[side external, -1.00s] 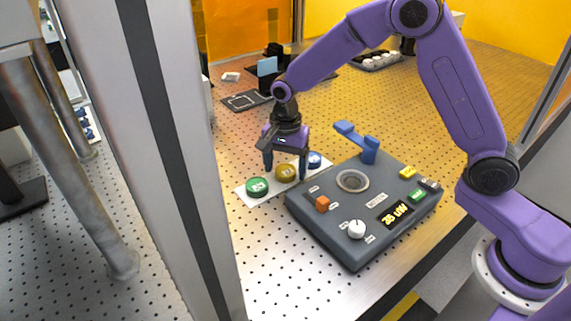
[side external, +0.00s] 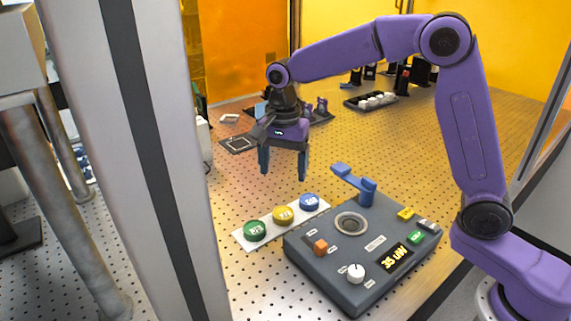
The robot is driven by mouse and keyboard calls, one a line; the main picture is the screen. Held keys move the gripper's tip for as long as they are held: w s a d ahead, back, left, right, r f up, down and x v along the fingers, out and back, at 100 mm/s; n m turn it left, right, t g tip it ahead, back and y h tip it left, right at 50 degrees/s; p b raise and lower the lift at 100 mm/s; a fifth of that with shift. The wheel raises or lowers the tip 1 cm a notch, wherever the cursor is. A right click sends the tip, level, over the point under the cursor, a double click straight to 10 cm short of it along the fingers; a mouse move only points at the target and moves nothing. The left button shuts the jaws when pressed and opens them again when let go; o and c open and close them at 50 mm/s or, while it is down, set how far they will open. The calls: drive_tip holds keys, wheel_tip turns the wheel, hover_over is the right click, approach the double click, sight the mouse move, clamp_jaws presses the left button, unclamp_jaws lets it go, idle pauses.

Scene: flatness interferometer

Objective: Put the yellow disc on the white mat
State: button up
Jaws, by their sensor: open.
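The yellow disc (side external: 283,215) sits flat on the white mat (side external: 299,219), between a green disc (side external: 255,231) and a blue disc (side external: 309,202). The mat is a narrow white strip on the perforated table, and all three discs show in full with labels on top. My gripper (side external: 283,176) is open and empty, with its blue fingers pointing down. In the picture it hangs above the yellow disc, clear of the discs and mat.
A dark tray with white pieces (side external: 371,101) lies farther back. A grey post fills the left foreground.

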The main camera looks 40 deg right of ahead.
drive_tip(key=s+d+n, duration=0.3)
drive_tip(key=s+n, duration=0.5)
drive_tip(key=s, duration=0.2)
drive_tip(key=s+d+f+n, duration=0.1)
drive_tip(key=s+d+n, duration=0.3)
drive_tip(key=s+n, duration=0.4)
drive_tip(key=s+d+f+n, duration=0.1)
drive_tip(key=s+d+n, duration=0.2)
drive_tip(key=s+n, duration=0.4)
drive_tip(key=s, duration=0.7)
drive_tip(key=shift+d+f+n, duration=0.15)
drive_tip(key=shift+d+n, duration=0.1)
drive_tip(key=shift+n, duration=0.15)
